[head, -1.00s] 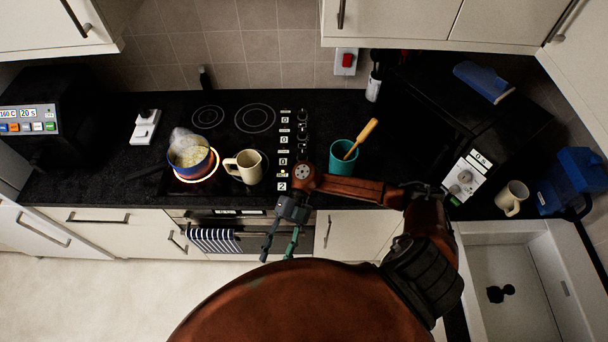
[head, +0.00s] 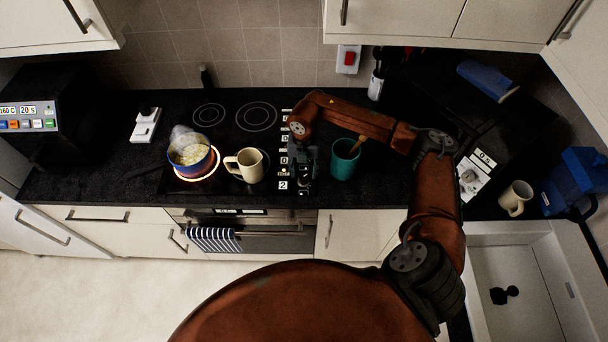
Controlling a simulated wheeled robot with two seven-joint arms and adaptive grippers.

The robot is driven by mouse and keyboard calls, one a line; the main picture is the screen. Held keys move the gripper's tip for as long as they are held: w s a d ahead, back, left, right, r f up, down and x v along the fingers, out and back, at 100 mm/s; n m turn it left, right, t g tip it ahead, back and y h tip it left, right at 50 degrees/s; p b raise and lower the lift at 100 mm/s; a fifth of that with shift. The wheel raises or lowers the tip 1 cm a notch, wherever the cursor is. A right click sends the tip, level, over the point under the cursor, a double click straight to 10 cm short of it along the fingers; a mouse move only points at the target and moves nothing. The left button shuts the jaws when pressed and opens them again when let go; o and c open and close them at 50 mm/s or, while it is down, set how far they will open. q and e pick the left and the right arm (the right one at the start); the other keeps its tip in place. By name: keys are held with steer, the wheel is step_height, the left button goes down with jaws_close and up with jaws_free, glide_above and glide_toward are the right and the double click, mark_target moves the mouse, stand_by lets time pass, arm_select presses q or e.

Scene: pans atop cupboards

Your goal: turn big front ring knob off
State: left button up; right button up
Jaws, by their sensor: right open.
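The black hob has a column of knobs with small white number labels along its right side. The front label (head: 283,185) reads 2; the labels behind it read 0. My right gripper (head: 299,184) is open and points down over the front end of the knob column. It hides the front knobs, so I cannot tell whether it touches one. A blue pot (head: 190,158) with pale, steaming contents stands on the front left ring. My left gripper is not in view.
A cream mug (head: 245,165) stands on the hob between the pot and the knobs. A teal pot with a wooden utensil, the teal container (head: 344,162), stands close right of my gripper. A striped towel (head: 213,239) hangs on the oven handle below.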

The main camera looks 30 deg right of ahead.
mark_target(304, 179)
steer(key=shift+f, duration=1.3)
steer(key=shift+c, duration=0.6)
steer(key=c, duration=1)
steer(key=shift+c, duration=0.2)
steer(key=n+b, duration=0.2)
steer(key=n, duration=0.2)
steer(key=shift+f+b, duration=0.1)
steer(key=shift+b, duration=0.25)
steer(key=n+b, duration=0.1)
steer(key=n, duration=0.2)
steer(key=shift+n+b, duration=0.35)
steer(key=shift+n, duration=0.05)
steer(key=shift+n+b, duration=0.5)
steer(key=shift+n, duration=0.6)
